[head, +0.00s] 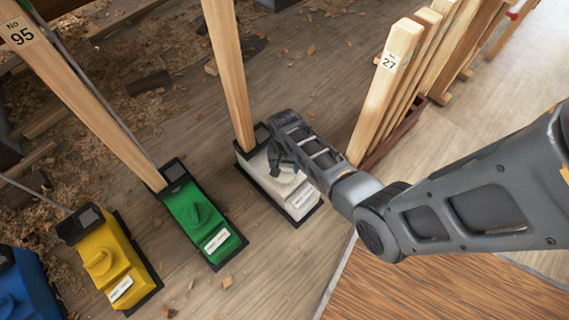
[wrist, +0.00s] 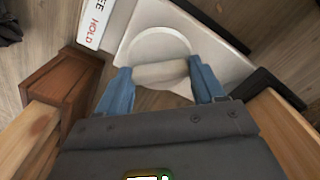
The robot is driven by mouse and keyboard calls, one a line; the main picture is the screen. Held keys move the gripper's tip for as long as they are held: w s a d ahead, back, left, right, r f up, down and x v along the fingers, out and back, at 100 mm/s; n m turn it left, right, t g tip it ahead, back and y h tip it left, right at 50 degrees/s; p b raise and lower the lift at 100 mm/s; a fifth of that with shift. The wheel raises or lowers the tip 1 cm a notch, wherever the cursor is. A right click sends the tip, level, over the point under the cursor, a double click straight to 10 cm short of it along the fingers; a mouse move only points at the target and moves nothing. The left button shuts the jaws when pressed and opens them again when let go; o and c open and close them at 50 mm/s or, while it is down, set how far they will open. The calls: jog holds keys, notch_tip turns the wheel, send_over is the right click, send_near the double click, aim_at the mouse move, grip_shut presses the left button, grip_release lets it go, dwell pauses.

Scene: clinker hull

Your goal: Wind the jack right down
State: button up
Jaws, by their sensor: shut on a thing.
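The white jack (head: 262,176) stands on the plank floor with a wooden post (head: 228,75) rising from its far end. My gripper (head: 282,166) is over its top and hides most of its knob in the head view. In the wrist view the two blue fingers of my gripper (wrist: 160,78) are shut on the pale knob (wrist: 158,69), one finger on each side. The knob sits on a round raised ring on the jack's white top. A label (wrist: 94,22) beside it shows "HOLD" in red. How far the jack is wound cannot be told.
Green (head: 187,203), yellow (head: 97,254) and blue (head: 28,285) jacks stand to the left, with a post marked 95 (head: 70,80). Wooden timbers marked 27 (head: 385,88) stand close right of my gripper. Wood chips litter the floor.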

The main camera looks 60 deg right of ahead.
aim_at(284, 167)
jog(key=n+p, duration=0.2)
jog(key=n, duration=0.3)
jog(key=shift+r+p, duration=0.1)
jog(key=shift+p, duration=0.25)
jog(key=n+p, duration=0.1)
jog(key=n, duration=0.4)
jog(key=shift+n, duration=0.4)
jog(key=o, duration=1)
jog(key=shift+o, duration=0.2)
jog(key=shift+p, duration=0.3)
notch_tip(284, 167, up, 8)
jog(key=p, duration=0.4)
jog(key=shift+f, duration=0.2)
